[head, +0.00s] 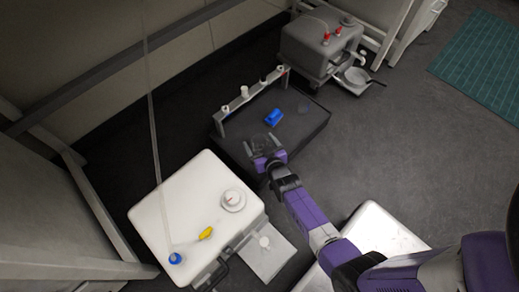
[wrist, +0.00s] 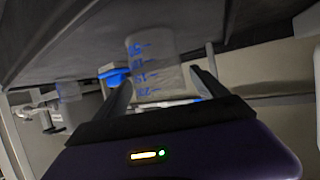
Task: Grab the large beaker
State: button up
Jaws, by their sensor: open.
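The large beaker (wrist: 154,68) is clear with blue volume marks. In the wrist view it stands between and just beyond the two fingers of my gripper (wrist: 162,84). The fingers are apart, with a visible gap on each side of the beaker's lower part, so it is not clasped. In the head view my gripper (head: 264,146) is over the near edge of the black platform (head: 235,148). The clear beaker shows only faintly at the fingertips there, and its outline is hard to make out.
A blue object (head: 274,117) lies on the platform behind my gripper, near a faint clear vessel (head: 303,107). A white box unit (head: 175,205) stands left, a grey unit (head: 318,45) at the back.

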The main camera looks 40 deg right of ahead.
jog(key=c, duration=1.4)
jog(key=shift+r, duration=0.2)
jog(key=shift+c, duration=0.2)
